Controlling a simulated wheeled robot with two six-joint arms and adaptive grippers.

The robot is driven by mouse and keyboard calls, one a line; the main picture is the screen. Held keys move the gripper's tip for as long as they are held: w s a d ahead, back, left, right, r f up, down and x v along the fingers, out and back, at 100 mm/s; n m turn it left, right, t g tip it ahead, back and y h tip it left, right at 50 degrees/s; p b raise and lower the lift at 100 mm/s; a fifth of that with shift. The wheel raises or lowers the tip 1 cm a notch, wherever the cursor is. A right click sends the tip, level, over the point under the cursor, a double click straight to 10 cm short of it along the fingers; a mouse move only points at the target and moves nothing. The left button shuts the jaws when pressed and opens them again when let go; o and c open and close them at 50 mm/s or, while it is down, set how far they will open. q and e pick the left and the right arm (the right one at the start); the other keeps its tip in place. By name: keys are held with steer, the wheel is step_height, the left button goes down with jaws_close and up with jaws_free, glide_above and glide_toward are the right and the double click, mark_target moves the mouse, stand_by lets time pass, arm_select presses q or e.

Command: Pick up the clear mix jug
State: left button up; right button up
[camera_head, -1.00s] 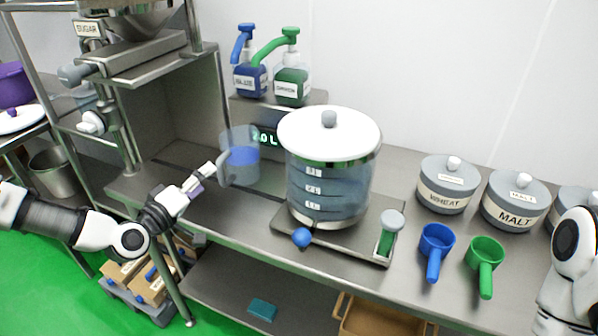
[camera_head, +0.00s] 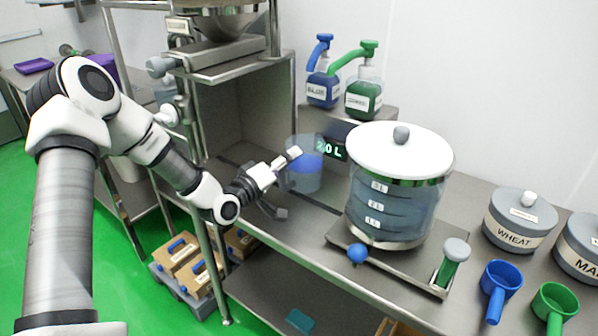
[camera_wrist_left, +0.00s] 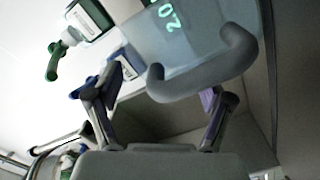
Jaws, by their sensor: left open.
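The clear mix jug (camera_head: 307,178) is see-through, holds blue liquid and stands on the steel counter left of the big dispenser tank. In the left wrist view the jug (camera_wrist_left: 185,32) fills the upper middle, with its thick grey handle (camera_wrist_left: 208,78) facing my gripper. My left gripper (camera_head: 285,184) is open on the jug's left side. In the left wrist view its two fingers (camera_wrist_left: 160,98) stand on either side of the handle, not closed on it. I cannot tell whether the fingers touch the handle. My right gripper is out of view.
The tank (camera_head: 398,205) with a white lid stands on a steel base (camera_head: 345,236) with a blue knob. Blue and green pump bottles (camera_head: 363,98) stand behind. A steel frame (camera_head: 235,48) rises left. Blue (camera_head: 500,280) and green scoops and the wheat canister (camera_head: 518,222) lie right.

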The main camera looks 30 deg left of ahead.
arm_select(q)
steer(key=shift+d, duration=0.1)
jaws_close()
steer(key=shift+r, duration=0.1)
